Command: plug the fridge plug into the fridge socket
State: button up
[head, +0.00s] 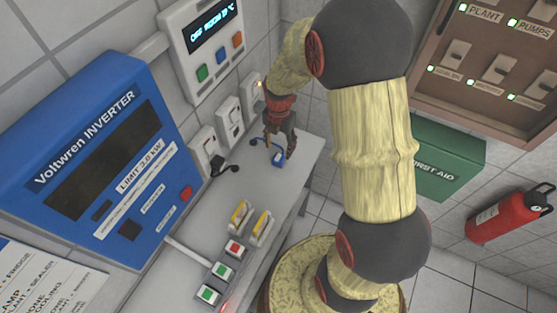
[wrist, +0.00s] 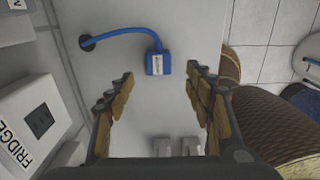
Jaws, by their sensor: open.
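The fridge plug is probably the small blue plug (wrist: 158,63) with a pale label, lying on the grey counter. Its blue cable runs left to a dark hole in the counter. In the head view the blue plug (head: 278,160) shows just below my gripper (head: 279,142). In the wrist view my gripper (wrist: 160,78) is open, its fingers apart with the plug between and slightly beyond the tips; I see no contact. The fridge socket (wrist: 40,121) is a white wall box with a dark, empty square face and a FRIDGE label, at left. In the head view its label is unreadable.
Several white wall boxes line the wall behind the counter (head: 235,185). A blue inverter (head: 100,150) stands at left. Two yellow-handled switches (head: 261,225) and lit buttons (head: 221,270) sit on the counter nearer me. A green first aid box (head: 445,160) is at right.

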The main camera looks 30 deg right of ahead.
aim_at(278, 158)
jog(key=shift+f+b, duration=0.3)
jog(key=shift+f, duration=1)
jog(key=shift+f, duration=0.1)
notch_tip(278, 158, down, 5)
jog(key=shift+w+f+b, duration=0.1)
jog(key=shift+w+b, duration=0.05)
jog(key=shift+b, duration=0.6)
jog(key=c, duration=0.3)
jog(key=c, duration=0.8)
jog(key=shift+c, duration=0.3)
jog(key=shift+r, duration=0.2)
